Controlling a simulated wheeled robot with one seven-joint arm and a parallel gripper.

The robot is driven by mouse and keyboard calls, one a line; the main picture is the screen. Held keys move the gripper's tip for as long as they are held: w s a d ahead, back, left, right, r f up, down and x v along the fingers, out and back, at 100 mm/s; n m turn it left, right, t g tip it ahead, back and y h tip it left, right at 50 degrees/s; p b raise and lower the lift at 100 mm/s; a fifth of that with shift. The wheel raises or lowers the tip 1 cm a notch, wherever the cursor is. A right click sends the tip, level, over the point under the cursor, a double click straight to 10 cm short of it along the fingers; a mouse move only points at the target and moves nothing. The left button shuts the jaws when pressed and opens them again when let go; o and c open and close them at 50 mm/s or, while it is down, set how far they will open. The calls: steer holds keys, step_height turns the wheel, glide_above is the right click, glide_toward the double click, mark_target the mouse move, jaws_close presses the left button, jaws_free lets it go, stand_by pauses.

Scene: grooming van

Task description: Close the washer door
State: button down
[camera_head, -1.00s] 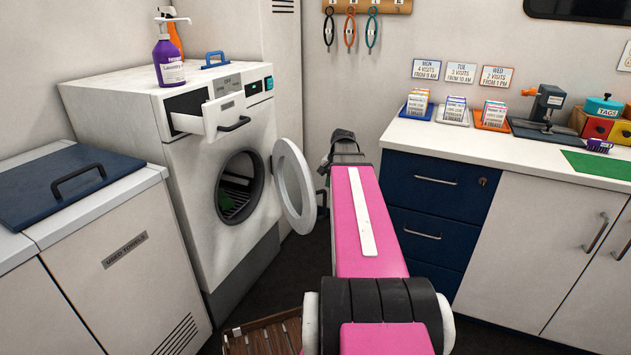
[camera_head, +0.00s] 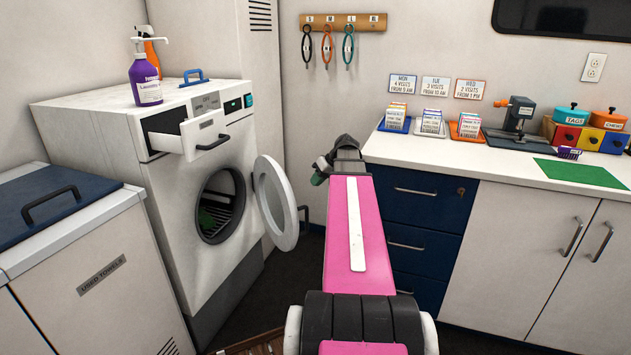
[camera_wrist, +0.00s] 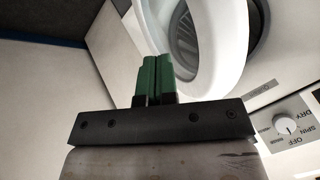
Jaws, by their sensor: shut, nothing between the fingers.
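The washer (camera_head: 190,180) stands at the left in the head view. Its round door (camera_head: 275,203) is hinged on the right side of the opening and stands wide open. The drum opening (camera_head: 221,205) shows dark inside. In the wrist view the white door (camera_wrist: 205,45) lies just beyond my gripper (camera_wrist: 155,65), whose green fingers are together with nothing between them. I cannot tell if they touch the door. In the head view my gripper (camera_head: 319,178) shows only partly, to the right of the door, at the far end of my pink arm.
The washer's detergent drawer (camera_head: 205,132) is pulled out above the opening. A purple pump bottle (camera_head: 145,75) stands on top. A lidded used-towels bin (camera_head: 100,265) stands at left. A counter with navy drawers (camera_head: 415,230) is at right, close to my arm.

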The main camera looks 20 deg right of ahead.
mark_target(280, 201)
steer(key=w+a+f, duration=0.2)
steer(key=a+f, duration=0.3)
steer(key=a, duration=0.2)
steer(key=shift+a+f, duration=0.2)
steer(key=shift+f, duration=0.05)
steer(key=shift+a, duration=0.15)
